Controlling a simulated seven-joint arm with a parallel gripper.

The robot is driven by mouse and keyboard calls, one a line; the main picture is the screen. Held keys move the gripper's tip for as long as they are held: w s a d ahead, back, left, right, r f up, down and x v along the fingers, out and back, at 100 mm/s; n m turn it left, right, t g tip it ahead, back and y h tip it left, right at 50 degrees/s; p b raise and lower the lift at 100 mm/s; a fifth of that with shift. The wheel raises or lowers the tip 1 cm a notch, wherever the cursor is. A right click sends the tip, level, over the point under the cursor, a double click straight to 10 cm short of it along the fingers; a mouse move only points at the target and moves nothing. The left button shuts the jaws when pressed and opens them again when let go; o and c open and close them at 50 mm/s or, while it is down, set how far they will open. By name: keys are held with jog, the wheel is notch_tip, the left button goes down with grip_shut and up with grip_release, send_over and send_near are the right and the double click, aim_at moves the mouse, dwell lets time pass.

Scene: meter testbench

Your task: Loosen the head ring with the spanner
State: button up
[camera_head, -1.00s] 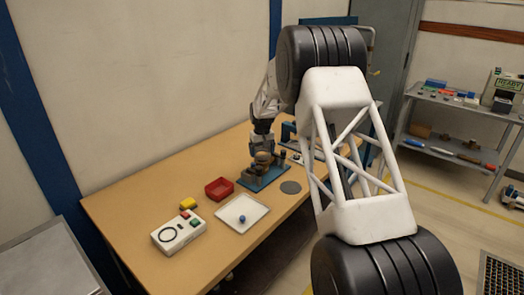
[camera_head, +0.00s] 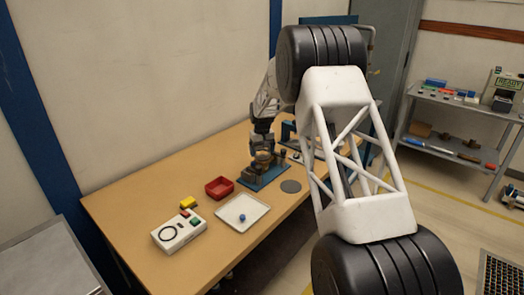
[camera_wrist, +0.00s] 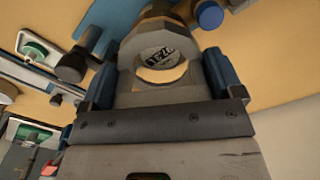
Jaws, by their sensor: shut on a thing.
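My gripper (camera_wrist: 160,88) is shut on the spanner (camera_wrist: 150,99), a grey metal tool held between its two blue fingers. In the wrist view the spanner's rounded jaw surrounds the dial face (camera_wrist: 160,54) of the meter. A pale brass-coloured band shows inside the jaw below the dial. I cannot tell whether the jaw touches the head ring or sits just above it. In the head view the brass meter (camera_head: 262,159) stands on a blue base plate (camera_head: 268,179) on the bench, with my gripper (camera_head: 262,142) directly over it. The spanner is too small to make out there.
Dark posts flank the meter. The bench's left rear is clear.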

jog(key=shift+f, duration=1.3)
dwell(3.1)
jog(key=shift+r, duration=0.1)
jog(key=shift+r+n, duration=0.5)
jog(key=shift+r, duration=0.05)
jog(key=shift+n, duration=0.4)
